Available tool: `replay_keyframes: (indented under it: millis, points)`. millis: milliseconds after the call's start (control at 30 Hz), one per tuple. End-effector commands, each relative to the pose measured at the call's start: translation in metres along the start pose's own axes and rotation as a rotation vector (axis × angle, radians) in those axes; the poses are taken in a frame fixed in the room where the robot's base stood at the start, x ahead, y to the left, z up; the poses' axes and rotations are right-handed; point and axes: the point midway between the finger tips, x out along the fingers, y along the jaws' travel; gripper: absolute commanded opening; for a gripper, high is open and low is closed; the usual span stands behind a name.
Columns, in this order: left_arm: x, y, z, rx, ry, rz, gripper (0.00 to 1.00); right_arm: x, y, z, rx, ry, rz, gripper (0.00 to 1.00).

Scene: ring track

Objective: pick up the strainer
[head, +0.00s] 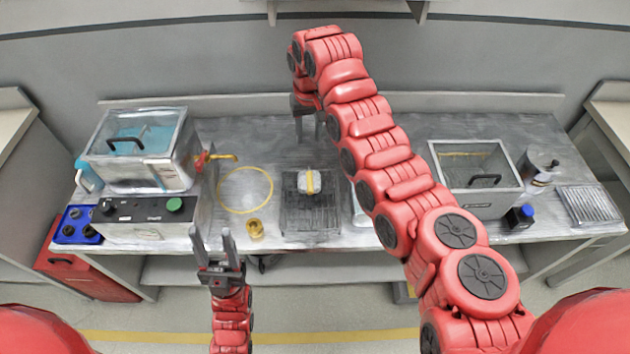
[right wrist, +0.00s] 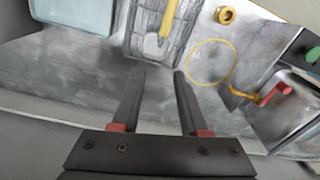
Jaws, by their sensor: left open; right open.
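A dark, wire-like tray (head: 300,222) lies in the middle of the table; it looks like the strainer, but I cannot be sure. A pale block with a yellow strip (head: 309,183) sits over it. In the right wrist view the tray (right wrist: 150,48) is at the top, cut off by the frame edge, with a yellow bar over it. My right gripper (head: 309,132) is open and empty, pointing down near the table's back edge, beyond the tray; its fingertips (right wrist: 159,74) show just below the tray. My left gripper (head: 211,234) is open and empty at the table's front edge, left of the tray.
A water bath (head: 146,172) with a red-and-yellow tap stands further left. My right arm hides table just right of the tray. A metal bin (head: 476,204) stands right.

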Motion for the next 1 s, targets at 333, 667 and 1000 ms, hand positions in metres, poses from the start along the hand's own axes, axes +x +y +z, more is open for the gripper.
replay_keyframes:
  millis: [333,667,1000]
  points:
    - [-0.007,0.000,0.001,0.000,0.000,0.000,0.50,0.034,0.000,0.015,-0.008,-0.055,0.019,0.44]
    - [-0.045,0.002,0.008,0.000,0.000,0.000,0.50,0.097,0.003,0.016,-0.006,-0.050,0.020,0.44]
    - [-0.028,0.001,0.005,0.000,0.000,0.000,0.50,0.117,0.003,0.016,-0.006,-0.053,0.020,0.44]
